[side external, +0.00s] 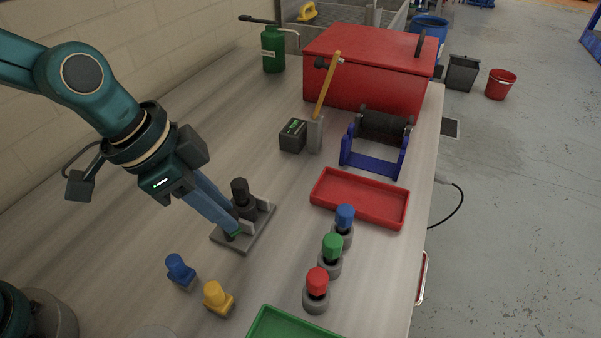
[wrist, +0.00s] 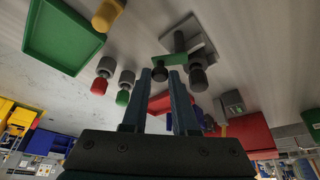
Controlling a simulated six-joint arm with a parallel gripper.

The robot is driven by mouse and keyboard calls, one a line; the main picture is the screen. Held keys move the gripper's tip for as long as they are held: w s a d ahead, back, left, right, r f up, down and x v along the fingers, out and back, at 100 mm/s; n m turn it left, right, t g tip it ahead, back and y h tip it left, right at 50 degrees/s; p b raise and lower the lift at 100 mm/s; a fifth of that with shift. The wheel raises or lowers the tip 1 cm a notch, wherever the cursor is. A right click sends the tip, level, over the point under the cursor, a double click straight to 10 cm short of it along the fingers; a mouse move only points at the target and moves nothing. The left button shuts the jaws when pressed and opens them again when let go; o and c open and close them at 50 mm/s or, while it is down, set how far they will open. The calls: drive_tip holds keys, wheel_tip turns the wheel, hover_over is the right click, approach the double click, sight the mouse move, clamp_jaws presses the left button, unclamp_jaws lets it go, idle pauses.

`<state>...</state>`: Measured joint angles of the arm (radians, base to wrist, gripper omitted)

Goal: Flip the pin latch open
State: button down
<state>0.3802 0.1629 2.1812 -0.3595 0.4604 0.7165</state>
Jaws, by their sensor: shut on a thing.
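The pin latch is a grey base plate (side external: 262,222) with small upright lugs and dark round posts, on the bench in the side external view. Its taller black post (side external: 241,194) stands upright beside my fingers. My gripper (side external: 233,233) reaches down at a slant to the near side of the plate. Another black knob (wrist: 198,77) is just right of the fingers. My fingers partly hide the latch's near side.
Blue (side external: 180,268) and yellow (side external: 217,296) knobs stand close in front. Blue, green and red buttons (side external: 317,284) line up to the right, near a red tray (side external: 325,205) and a green tray (side external: 278,325).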

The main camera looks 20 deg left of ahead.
drive_tip(key=c, duration=0.7)
unclamp_jaws()
drive_tip(key=shift+r, duration=0.1)
drive_tip(key=v, duration=0.5)
